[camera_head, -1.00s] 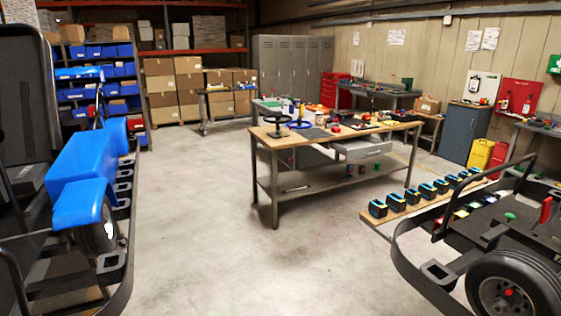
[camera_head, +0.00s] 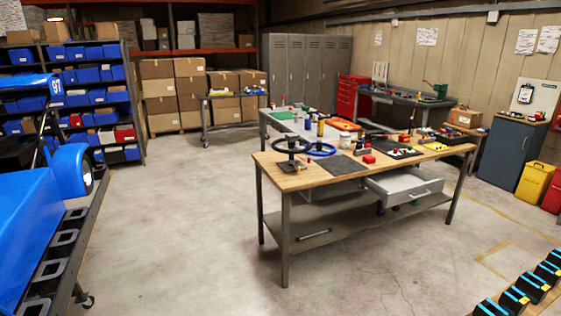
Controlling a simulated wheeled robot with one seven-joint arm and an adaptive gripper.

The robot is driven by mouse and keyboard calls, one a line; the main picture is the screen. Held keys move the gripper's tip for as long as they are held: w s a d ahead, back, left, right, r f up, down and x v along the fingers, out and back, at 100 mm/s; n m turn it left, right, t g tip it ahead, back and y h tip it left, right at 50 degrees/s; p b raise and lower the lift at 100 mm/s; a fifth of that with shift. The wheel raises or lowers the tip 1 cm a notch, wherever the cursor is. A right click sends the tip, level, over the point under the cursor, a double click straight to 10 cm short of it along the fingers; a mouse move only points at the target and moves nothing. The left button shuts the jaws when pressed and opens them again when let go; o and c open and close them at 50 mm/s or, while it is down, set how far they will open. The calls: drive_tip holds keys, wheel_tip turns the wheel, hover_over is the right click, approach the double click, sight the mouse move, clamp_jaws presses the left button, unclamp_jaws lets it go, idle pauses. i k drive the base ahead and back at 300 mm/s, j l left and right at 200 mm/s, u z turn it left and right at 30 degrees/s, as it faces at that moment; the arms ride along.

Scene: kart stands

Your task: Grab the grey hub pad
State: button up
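A wood-topped workbench (camera_head: 395,170) stands in the middle of the room. On its left end are a black steering wheel (camera_head: 291,146), raised on a small stand, and a blue steering wheel (camera_head: 318,150) lying beside it. A flat dark grey mat (camera_head: 341,166) lies in front of them. Small red pieces (camera_head: 368,159) sit to its right. I cannot make out the grey hub pad for certain among these small items. My gripper is not in view.
A blue kart (camera_head: 30,225) on a stand fills the left edge. Black battery-like boxes (camera_head: 515,300) line the lower right corner. An open drawer (camera_head: 405,190) juts from the bench front. The concrete floor (camera_head: 180,230) between kart and bench is clear.

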sight(292, 137)
drive_tip(key=i+z, duration=0.15)
drive_tip(key=i, duration=0.6)
drive_tip(key=i+j+z, duration=0.2)
drive_tip(key=i, duration=0.55)
drive_tip(key=i+l, duration=0.05)
drive_tip(key=l, duration=0.05)
